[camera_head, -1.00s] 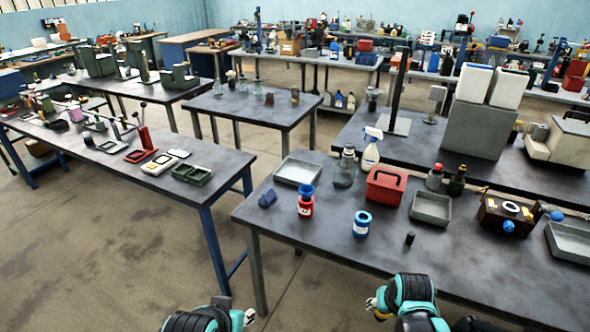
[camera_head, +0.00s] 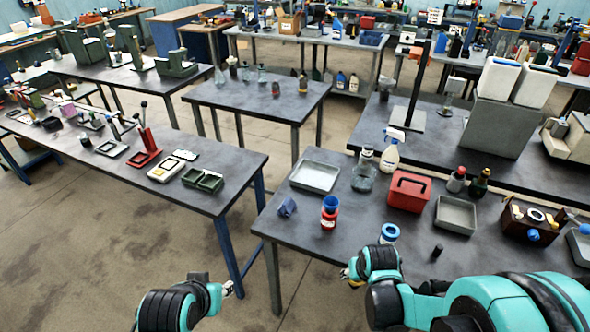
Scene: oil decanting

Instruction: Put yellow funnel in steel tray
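I cannot make out a yellow funnel. A blue funnel (camera_head: 331,203) sits in the mouth of a red jar (camera_head: 328,221) on the front right table. Shallow steel trays stand on this table: one at its back left (camera_head: 303,184), one right of the red box (camera_head: 443,224) and one partly cut off at the right edge (camera_head: 577,250). My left gripper (camera_head: 232,289) is low in front of the tables, over the floor. My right gripper (camera_head: 346,277) is at the table's front edge, small and partly hidden by its arm; a small yellowish spot shows there. Neither gripper's opening is clear.
A blue-ringed jar (camera_head: 390,231), a small black cylinder (camera_head: 437,251), a red box (camera_head: 408,191), a spray bottle (camera_head: 390,158), a glass flask (camera_head: 364,180) and a blue block (camera_head: 287,207) stand on the front right table. An aisle separates it from the left table (camera_head: 235,168).

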